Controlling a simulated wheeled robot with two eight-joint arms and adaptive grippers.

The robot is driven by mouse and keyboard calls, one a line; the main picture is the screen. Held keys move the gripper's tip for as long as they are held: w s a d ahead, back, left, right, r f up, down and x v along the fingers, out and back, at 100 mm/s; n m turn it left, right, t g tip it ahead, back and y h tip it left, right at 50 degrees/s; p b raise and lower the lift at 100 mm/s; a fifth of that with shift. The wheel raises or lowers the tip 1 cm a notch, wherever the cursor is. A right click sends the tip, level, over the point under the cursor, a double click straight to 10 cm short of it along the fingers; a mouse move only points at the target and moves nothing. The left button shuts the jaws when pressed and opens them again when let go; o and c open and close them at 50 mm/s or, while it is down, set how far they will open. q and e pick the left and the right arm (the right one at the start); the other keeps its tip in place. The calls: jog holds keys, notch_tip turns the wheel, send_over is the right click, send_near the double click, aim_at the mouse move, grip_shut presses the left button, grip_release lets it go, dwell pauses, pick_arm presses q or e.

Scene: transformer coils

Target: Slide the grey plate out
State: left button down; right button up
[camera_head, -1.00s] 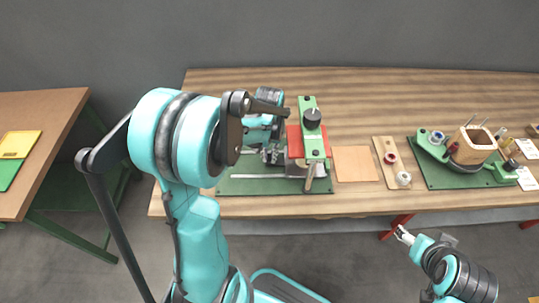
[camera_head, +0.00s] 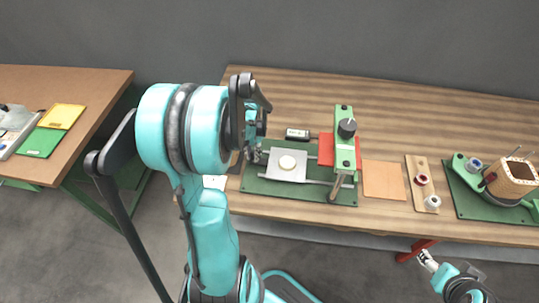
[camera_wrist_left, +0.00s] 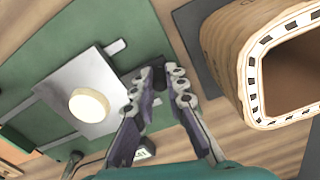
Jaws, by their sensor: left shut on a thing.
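The grey plate (camera_head: 288,169) lies on two rails of a green base, left of the green press bridge (camera_head: 344,150). A round cream disc sits on the plate; it also shows in the left wrist view (camera_wrist_left: 88,105). My left gripper (camera_head: 257,156) is at the plate's left end, partly covered by my arm. In the left wrist view its fingers (camera_wrist_left: 164,78) are shut on a small black piece, apparently the plate's handle, beside the plate (camera_wrist_left: 65,80). My right gripper (camera_head: 427,259) is low in front of the table; its jaws are too small to judge.
A hollow wooden coil former (camera_wrist_left: 232,50) stands close to my left gripper in the left wrist view. A red sheet (camera_head: 326,150) lies by the press bridge. A tan square (camera_head: 384,180) and a spool board (camera_head: 422,185) lie to the right. Bare table lies behind.

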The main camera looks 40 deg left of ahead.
pick_arm(q)
jog(key=shift+s+a, duration=0.4)
jog(key=shift+a, duration=0.25)
jog(key=c, duration=1.5)
grip_release()
jog(key=shift+c, duration=0.2)
notch_tip(320, 180, up, 12)
